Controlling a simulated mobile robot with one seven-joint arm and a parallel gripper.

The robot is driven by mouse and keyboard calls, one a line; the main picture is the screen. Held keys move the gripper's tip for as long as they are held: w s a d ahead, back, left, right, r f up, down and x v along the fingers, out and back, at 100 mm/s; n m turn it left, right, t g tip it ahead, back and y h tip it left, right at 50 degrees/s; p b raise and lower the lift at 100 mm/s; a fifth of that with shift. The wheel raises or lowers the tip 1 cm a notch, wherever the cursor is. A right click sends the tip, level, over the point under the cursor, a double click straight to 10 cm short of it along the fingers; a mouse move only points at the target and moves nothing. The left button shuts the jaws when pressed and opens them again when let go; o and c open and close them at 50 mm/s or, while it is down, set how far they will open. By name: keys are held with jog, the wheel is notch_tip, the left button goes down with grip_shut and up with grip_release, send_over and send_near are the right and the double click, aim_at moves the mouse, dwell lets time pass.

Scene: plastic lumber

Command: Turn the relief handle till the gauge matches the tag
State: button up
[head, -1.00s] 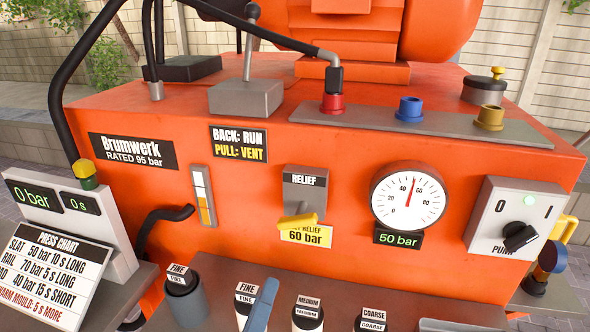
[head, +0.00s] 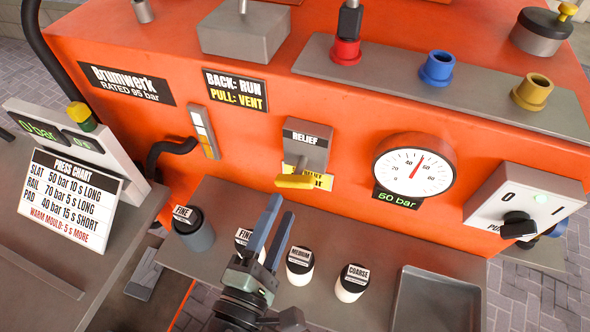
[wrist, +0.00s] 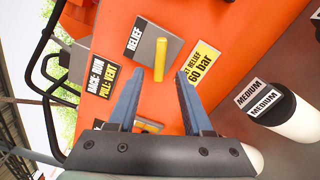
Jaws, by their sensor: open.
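The yellow relief handle (head: 296,181) sticks out below the grey RELIEF block (head: 307,150) on the orange press front. The tag (head: 324,181) is partly hidden behind the handle; in the wrist view the tag (wrist: 203,62) shows RELIEF 60 bar. My gripper (head: 281,207) is open and empty, just below the handle. In the wrist view the handle (wrist: 158,58) lies between the lines of the blue fingers, beyond their tips.
Several labelled canisters, such as the COARSE one (head: 352,281), stand on the grey shelf below my gripper. A metal tray (head: 437,300) is at right. The pump switch box (head: 522,208) is right of the gauge. A press chart (head: 72,197) stands at left.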

aim_at(292, 186)
jog(key=p+x, duration=0.1)
jog(key=x, duration=0.6)
jog(key=shift+w+d, duration=0.1)
jog(key=shift+w, duration=0.1)
grip_shut()
